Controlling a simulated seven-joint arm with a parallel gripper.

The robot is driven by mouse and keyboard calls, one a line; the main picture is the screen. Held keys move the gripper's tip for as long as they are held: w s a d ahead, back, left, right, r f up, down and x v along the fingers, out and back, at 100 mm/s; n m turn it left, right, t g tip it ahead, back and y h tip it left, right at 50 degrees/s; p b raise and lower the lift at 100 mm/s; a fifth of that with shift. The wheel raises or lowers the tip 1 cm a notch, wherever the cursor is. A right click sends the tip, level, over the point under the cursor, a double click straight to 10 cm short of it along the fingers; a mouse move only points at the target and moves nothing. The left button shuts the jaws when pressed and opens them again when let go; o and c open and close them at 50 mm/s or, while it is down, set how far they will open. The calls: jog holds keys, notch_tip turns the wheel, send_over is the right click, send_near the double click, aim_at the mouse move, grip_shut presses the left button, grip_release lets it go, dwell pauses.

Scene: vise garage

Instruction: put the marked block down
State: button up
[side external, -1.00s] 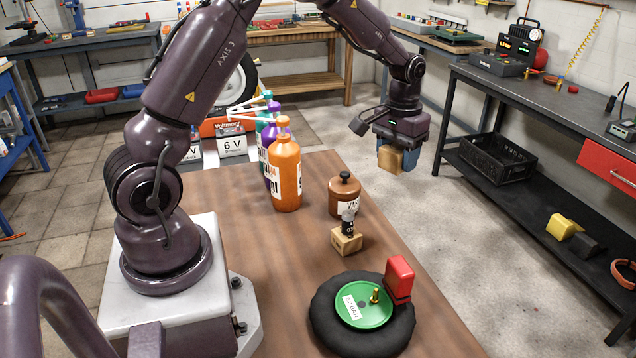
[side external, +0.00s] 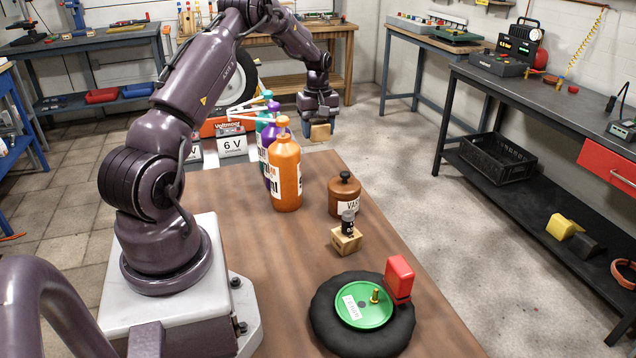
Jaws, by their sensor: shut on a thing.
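A tan block (side external: 320,132) is between the fingers of my gripper (side external: 319,125), which is shut on it. The block hangs in the air near the far end of the wooden bench (side external: 255,262), behind and right of the bottles in the picture. Any mark on it is too small to make out. A second small wooden block (side external: 347,241) sits on the bench with a small dark-and-grey piece standing on it.
An orange bottle (side external: 285,172), with purple and green bottles behind it, stands near the held block. A 6 V battery (side external: 232,143) stands beyond.

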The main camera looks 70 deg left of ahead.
aim_at(318, 182)
notch_tip(318, 182, down, 14)
jog(key=shift+r, duration=0.25)
dwell(0.3)
jog(key=shift+f, duration=0.2)
jog(key=o, duration=0.9)
jog(key=shift+r, duration=0.15)
